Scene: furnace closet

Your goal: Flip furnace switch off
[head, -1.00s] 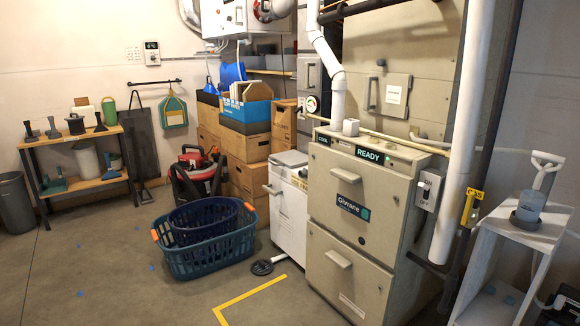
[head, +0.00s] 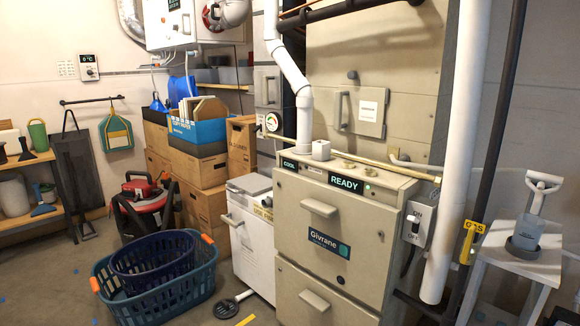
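The furnace (head: 335,215) is a beige cabinet right of centre in the head view, with a "READY" display and a "Givrane" label. The furnace switch (head: 416,225) is a light grey box on its right side, marked ON at the top and OFF at the bottom. Its small lever is too small to read with certainty, though it seems nearer the ON mark. My gripper is not in view.
A white side table (head: 520,255) holding a blue-grey container stands right of the furnace. A white vertical pipe (head: 460,150) and a yellow gas valve handle (head: 470,240) are close to the switch. A laundry basket (head: 150,285) sits on the floor at left.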

